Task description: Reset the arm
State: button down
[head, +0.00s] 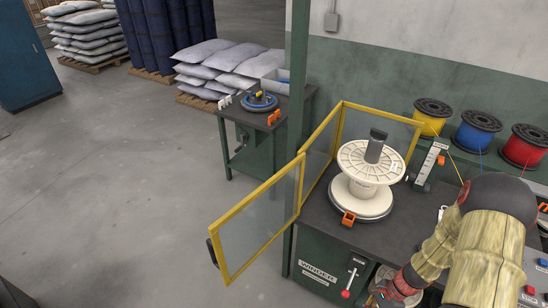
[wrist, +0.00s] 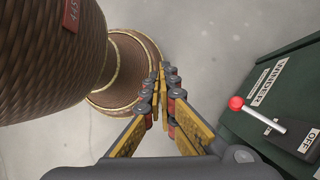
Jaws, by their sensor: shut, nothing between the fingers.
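My gripper (wrist: 161,75) is shut and empty in the wrist view, its fingertips together above the grey floor. In the head view my arm comes in at the lower right, and my gripper (head: 382,290) hangs low in front of the winder bench, right of the lever. The lever with a red knob (head: 346,293) is on the bench front. In the wrist view the red-knobbed lever (wrist: 237,103) lies right of my gripper, apart from it, by an OFF label. A cream spool (head: 368,165) stands upright on the winder's round plate (head: 360,211).
The yellow-framed guard door (head: 262,228) stands open, out over the floor. Yellow, blue and red spools (head: 480,130) stand at the back right of the bench (head: 330,238). A side table (head: 226,112) and stacked sacks (head: 215,65) are behind.

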jog(key=s+a+r+n+t+h, duration=0.1)
jog(key=r+n, duration=0.5)
jog(key=r, duration=0.9)
jog(key=s+a+r+n+t+h, duration=0.1)
jog(key=a+r+n+t+h, duration=0.2)
jog(key=r, duration=1.2)
jog(key=s+a+r+n+t+h, duration=0.1)
jog(key=a+r+n, duration=0.6)
jog(key=r, duration=0.8)
jog(key=shift+s+a+r+n+t+h, duration=0.15)
jog(key=shift+s+r+n+t+h, duration=0.25)
jog(key=shift+n+t, duration=0.65)
